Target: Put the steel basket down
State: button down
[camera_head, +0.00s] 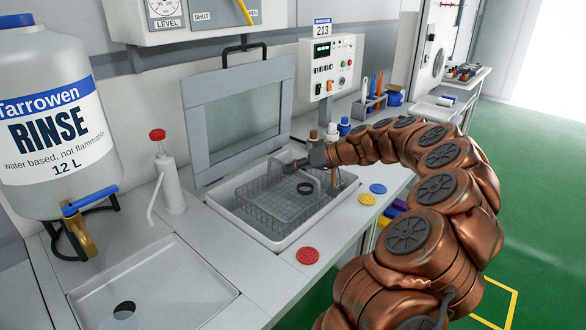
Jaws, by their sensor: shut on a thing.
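The steel basket (272,207) is a wire mesh basket with a raised handle. It is in or just over the grey-rimmed rectangular tank (276,246) in the counter; I cannot tell whether it touches the bottom. A dark ring (305,188) shows inside the basket. My gripper (304,164) is at the basket's far right side, shut on its handle. The fingertips are small here and partly hidden by the handle and my wrist.
A hinged glass lid (243,120) stands open behind the tank. Small bottles (344,126) stand behind my gripper.

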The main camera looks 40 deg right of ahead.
jog(key=shift+f+b, duration=0.6)
jog(key=shift+b, duration=0.25)
jog(key=c, duration=1.2)
grip_release()
jog(key=shift+r, duration=0.1)
jog(key=shift+r+p, duration=0.85)
jog(key=shift+p, duration=0.35)
jog(key=v, duration=0.4)
jog(key=b+v, duration=0.1)
jog(key=v, duration=0.6)
jog(key=shift+s+d+f+b, duration=0.1)
jog(key=shift+s+d+b, duration=0.2)
jog(key=shift+s, duration=0.1)
